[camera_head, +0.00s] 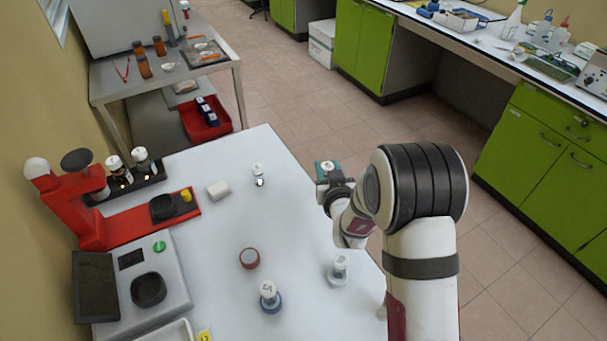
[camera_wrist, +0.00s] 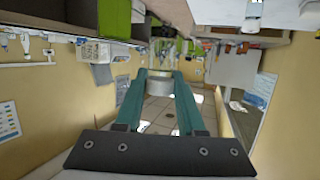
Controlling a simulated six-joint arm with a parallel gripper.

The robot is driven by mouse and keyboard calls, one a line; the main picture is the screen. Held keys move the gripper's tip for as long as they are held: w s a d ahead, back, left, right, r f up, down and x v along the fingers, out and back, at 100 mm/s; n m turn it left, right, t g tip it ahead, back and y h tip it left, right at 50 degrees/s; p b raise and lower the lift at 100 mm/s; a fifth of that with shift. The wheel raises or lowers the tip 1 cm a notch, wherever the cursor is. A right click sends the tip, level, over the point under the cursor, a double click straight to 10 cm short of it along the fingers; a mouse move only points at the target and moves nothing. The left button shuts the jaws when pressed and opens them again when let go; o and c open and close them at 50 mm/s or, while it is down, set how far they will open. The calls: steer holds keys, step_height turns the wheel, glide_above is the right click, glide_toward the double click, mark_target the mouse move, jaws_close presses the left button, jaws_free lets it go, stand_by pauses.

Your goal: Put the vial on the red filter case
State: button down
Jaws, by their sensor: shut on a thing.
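My gripper (camera_head: 322,178) is to the right of the white table, with its teal fingers shut on a vial. The held vial's white cap (camera_head: 327,166) shows at the fingertips; its body is mostly hidden there. In the wrist view my gripper (camera_wrist: 161,92) has the vial (camera_wrist: 158,87) between its two fingers. A round red filter case (camera_head: 249,259) lies on the table, lower left of my gripper and well apart from it. Nothing stands on it.
One capped vial (camera_head: 269,292) stands on a blue round base, another (camera_head: 339,268) on a pale base. A small vial (camera_head: 258,172) and a white block (camera_head: 218,190) stand farther back. A red stand (camera_head: 90,215) and a scale (camera_head: 165,270) fill the left side.

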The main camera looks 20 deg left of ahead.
steer(key=shift+s+d+r, duration=0.1)
steer(key=shift+d+r, duration=0.2)
steer(key=shift+d, duration=0.1)
steer(key=s+a+r+n+g+y, duration=0.15)
steer(key=s+n+g+y, duration=0.25)
steer(key=s, duration=0.4)
steer(key=s+a+r+n+g+y, duration=0.1)
steer(key=s+a+n+g+y, duration=0.2)
steer(key=s, duration=0.6)
steer(key=n, duration=0.1)
glide_above(249, 257)
step_height(249, 257, down, 11)
steer(key=shift+r, duration=0.15)
steer(key=shift+f, duration=0.25)
steer(key=c, duration=0.5)
jaws_free()
